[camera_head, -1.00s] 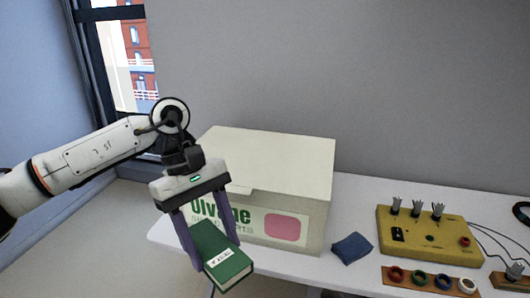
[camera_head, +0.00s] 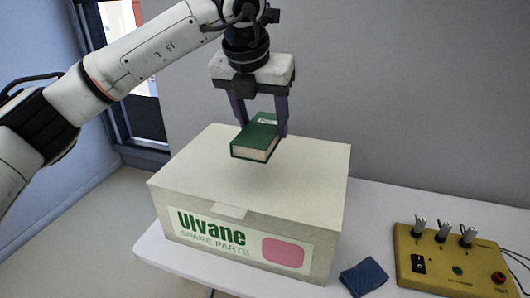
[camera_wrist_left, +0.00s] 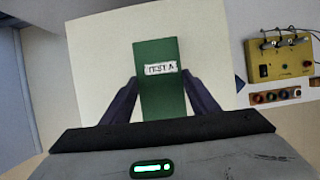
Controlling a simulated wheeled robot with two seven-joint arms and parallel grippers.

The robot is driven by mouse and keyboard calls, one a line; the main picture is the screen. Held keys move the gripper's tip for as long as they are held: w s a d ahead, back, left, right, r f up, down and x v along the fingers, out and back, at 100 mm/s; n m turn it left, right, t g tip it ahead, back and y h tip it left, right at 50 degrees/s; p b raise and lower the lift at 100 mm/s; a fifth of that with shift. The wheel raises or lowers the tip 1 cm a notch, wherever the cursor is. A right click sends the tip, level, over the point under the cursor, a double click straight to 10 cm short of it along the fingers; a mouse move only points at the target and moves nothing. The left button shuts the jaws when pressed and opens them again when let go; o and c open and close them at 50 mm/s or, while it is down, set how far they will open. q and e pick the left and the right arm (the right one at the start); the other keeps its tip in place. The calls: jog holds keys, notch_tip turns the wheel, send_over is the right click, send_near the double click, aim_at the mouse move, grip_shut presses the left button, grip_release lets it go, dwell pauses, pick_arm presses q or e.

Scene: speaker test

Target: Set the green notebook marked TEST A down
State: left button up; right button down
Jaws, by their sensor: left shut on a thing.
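The green notebook (camera_head: 256,138) is a thick green book with pale page edges. My left gripper (camera_head: 262,128) is shut on it, one finger on each side, and holds it over the lid of the large white box. Whether the notebook touches the lid or hangs just above it I cannot tell for certain; it looks raised. In the left wrist view the notebook (camera_wrist_left: 160,98) lies between the fingers (camera_wrist_left: 161,95), with its white TEST A label facing the camera and the pale lid behind it. My right gripper is not in view.
The white box (camera_head: 170,185), marked Ulvane Spare Parts, stands closed on a white table (camera_head: 385,200); its lid is otherwise bare. A dark blue cloth-like item (camera_head: 364,277) lies right of the box. A yellow panel with clips (camera_head: 440,262) stands further right, with cables behind.

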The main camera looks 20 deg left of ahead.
pick_arm(q)
jog(key=f, duration=0.5)
jog(key=shift+s+f, duration=0.1)
jog(key=shift+s, duration=0.1)
notch_tip(320, 180, down, 4)
jog(key=shift+f, duration=0.1)
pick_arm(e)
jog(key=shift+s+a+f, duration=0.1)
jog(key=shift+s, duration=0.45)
pick_arm(q)
jog(key=shift+f, duration=0.1)
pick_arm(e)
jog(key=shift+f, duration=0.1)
pick_arm(q)
jog(key=o, duration=0.8)
jog(key=shift+c, duration=0.2)
jog(key=o, duration=0.4)
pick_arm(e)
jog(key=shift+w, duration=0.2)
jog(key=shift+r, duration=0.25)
